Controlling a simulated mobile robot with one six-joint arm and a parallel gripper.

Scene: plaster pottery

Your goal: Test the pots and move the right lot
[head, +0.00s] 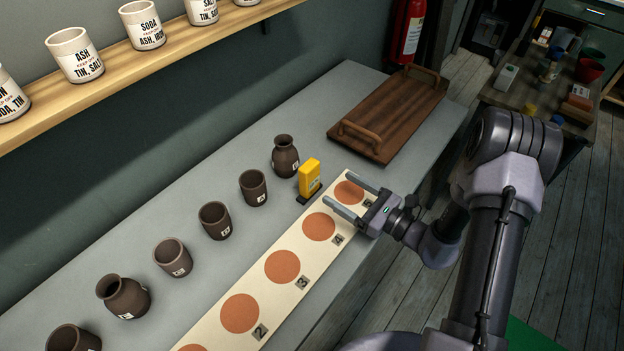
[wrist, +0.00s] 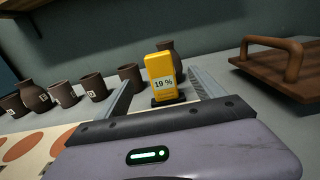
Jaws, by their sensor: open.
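Several dark brown pots stand in a row on the grey bench. They include a bottle-shaped pot (head: 285,156) at the far end, cups (head: 253,188), (head: 215,220), (head: 172,257), and a jug-shaped pot (head: 123,296). Each carries a small white label. A yellow meter (head: 310,178) stands on a dark base beside the bottle-shaped pot; in the wrist view the meter (wrist: 161,78) reads 19 %. A cream strip (head: 275,241) with orange discs and numbered tags lies in front of the pots. My gripper (head: 352,199) is open and empty above the strip's far end, its fingers toward the meter.
A wooden tray (head: 392,108) with two handles lies at the bench's far end. A wall shelf (head: 130,65) with labelled white jars runs above the bench. A red extinguisher (head: 408,35) hangs behind. A cluttered side table (head: 540,100) stands at right.

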